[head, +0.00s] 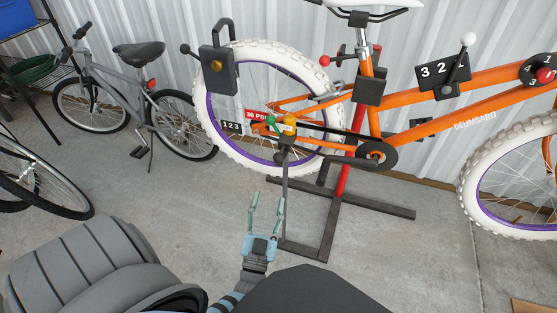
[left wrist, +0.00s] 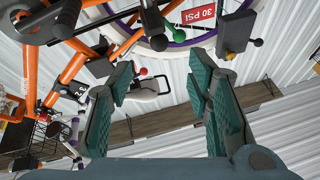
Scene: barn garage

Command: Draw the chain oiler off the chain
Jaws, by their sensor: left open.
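The orange bike hangs in a red and black stand, and its chain (head: 335,132) runs from the rear hub to the crank. What looks like the chain oiler, a dark body with an orange top (head: 289,123), sits at the rear end of the chain. A green ball knob (head: 271,119) shows beside it. The knob also shows in the left wrist view (left wrist: 178,36), beyond the fingertips. My left gripper (head: 268,199) is open and empty, below and slightly left of the oiler, fingers pointing up, apart from it. My right gripper is out of view.
The rear wheel (head: 207,120) with white tyre stands behind the oiler. A black box with a hook (head: 217,70) is at its upper left. The stand's feet (head: 318,240) lie on the floor beside my gripper. A grey bicycle (head: 125,95) stands at left.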

